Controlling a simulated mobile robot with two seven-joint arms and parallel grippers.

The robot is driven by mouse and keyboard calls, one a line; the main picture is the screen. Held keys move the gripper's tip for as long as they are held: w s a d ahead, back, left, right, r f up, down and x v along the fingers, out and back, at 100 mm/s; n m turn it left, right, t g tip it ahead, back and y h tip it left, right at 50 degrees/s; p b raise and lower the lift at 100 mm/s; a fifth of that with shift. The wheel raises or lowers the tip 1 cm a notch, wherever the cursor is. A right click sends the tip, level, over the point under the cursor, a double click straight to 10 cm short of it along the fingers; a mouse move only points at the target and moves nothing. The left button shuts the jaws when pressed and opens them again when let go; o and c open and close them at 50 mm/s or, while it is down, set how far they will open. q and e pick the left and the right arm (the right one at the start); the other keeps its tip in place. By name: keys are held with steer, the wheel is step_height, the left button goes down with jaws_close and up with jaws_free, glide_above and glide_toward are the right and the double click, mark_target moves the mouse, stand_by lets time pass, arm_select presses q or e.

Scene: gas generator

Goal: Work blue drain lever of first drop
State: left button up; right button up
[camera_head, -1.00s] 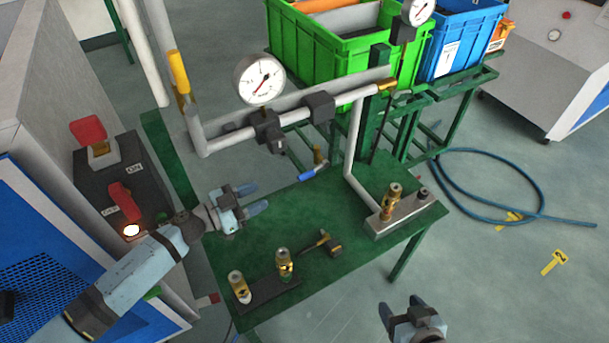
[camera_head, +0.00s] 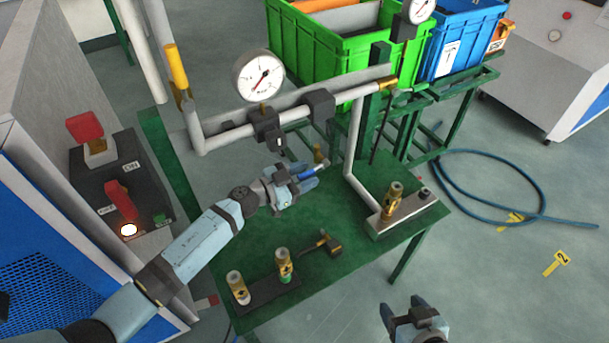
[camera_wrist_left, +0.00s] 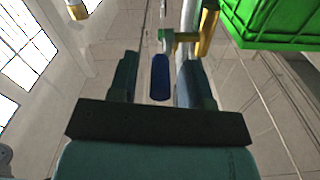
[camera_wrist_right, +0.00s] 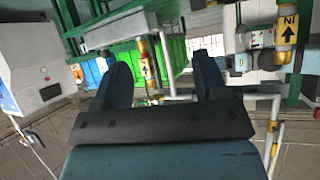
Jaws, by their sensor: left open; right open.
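The blue drain lever (camera_head: 313,170) sits on a small brass valve (camera_head: 318,154) below the horizontal grey pipe, above the green table. My left gripper (camera_head: 308,177) is open at the lever, which partly hides behind its fingers. In the left wrist view the blue lever (camera_wrist_left: 160,78) lies between the two open fingers, with a gap on each side, and the brass valve (camera_wrist_left: 207,28) is beyond it. My right gripper (camera_head: 401,304) is open and empty, low at the front right of the table. Its open fingers also show in the right wrist view (camera_wrist_right: 160,80).
The green table (camera_head: 345,240) carries brass fittings (camera_head: 284,262), a hammer-like tool (camera_head: 325,243) and a grey block with a brass valve (camera_head: 392,200). A pressure gauge (camera_head: 258,77) stands on the pipe above. A switch box (camera_head: 122,185) is at left.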

arm_select(q)
jaws_close()
steer(key=f+b, duration=0.1)
steer(key=b, duration=0.3)
steer(key=shift+d+f+t+h, duration=0.1)
steer(key=shift+f+t+h, duration=0.2)
steer(key=shift+h, duration=0.1)
steer(key=t+h+b, duration=0.1)
steer(key=b, duration=0.2)
steer(key=f+h+b, duration=0.1)
steer(key=b, duration=0.2)
steer(key=t+h+b, duration=0.1)
steer(key=b, duration=0.3)
steer(key=shift+w+d+f+t+h, duration=0.2)
steer(key=shift+w+f+t+h, duration=0.1)
steer(key=shift+f+h, duration=0.1)
arm_select(e)
steer(key=w+a+r+t+y, duration=0.3)
steer(key=a+r+t+y, duration=0.1)
steer(key=r, duration=0.4)
steer(key=shift+a+t+y, duration=0.4)
steer(key=shift+a+t, duration=0.45)
steer(key=shift+t, duration=0.15)
steer(key=shift+r, duration=0.1)
